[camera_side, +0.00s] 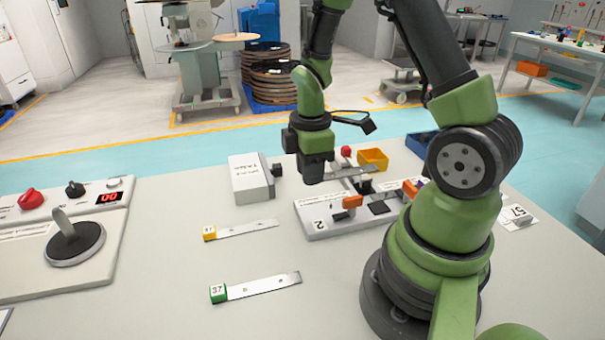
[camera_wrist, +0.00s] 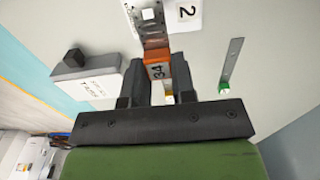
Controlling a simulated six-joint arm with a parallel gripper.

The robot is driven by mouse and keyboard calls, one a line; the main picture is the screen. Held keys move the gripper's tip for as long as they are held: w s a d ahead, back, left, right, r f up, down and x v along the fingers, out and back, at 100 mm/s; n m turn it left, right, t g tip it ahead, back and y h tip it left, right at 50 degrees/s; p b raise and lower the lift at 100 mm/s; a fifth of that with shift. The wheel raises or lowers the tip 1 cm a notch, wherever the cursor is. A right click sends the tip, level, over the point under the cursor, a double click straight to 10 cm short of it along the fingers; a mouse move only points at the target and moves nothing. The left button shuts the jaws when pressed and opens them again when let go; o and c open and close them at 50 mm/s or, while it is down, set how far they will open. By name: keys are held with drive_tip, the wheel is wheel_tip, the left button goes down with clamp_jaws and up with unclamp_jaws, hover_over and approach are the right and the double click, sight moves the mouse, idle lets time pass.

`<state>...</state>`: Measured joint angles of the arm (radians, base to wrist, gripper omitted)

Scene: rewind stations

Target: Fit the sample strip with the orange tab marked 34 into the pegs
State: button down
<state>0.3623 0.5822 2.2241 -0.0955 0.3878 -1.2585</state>
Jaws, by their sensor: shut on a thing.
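My gripper (camera_side: 318,178) is shut on the orange tab marked 34 (camera_wrist: 159,71); in the wrist view the tab sits between the two fingers (camera_wrist: 157,82). Its metal strip (camera_side: 352,171) sticks out of the gripper to the right in the side view, above the station marked 2 (camera_side: 318,222). In the side view the orange tab is hidden by the gripper. In the wrist view the strip (camera_wrist: 154,38) reaches up over the station (camera_wrist: 134,20). The pegs are too small to make out, and I cannot tell whether the strip touches them.
A strip with a yellow tab (camera_side: 209,233) and one with a green tab marked 37 (camera_side: 218,293) lie on the table. A white box (camera_side: 250,180) stands left of the station. A yellow bin (camera_side: 373,159) is behind it.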

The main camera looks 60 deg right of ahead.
idle(0.3)
hover_over(309, 212)
drive_tip(key=shift+f, duration=2.95)
drive_tip(key=shift+f, duration=1.1)
drive_tip(key=c, duration=0.9)
unclamp_jaws()
drive_tip(key=shift+o, duration=0.2)
wheel_tip(309, 212, up, 10)
drive_tip(key=shift+f, duration=0.1)
drive_tip(key=shift+a, duration=0.1)
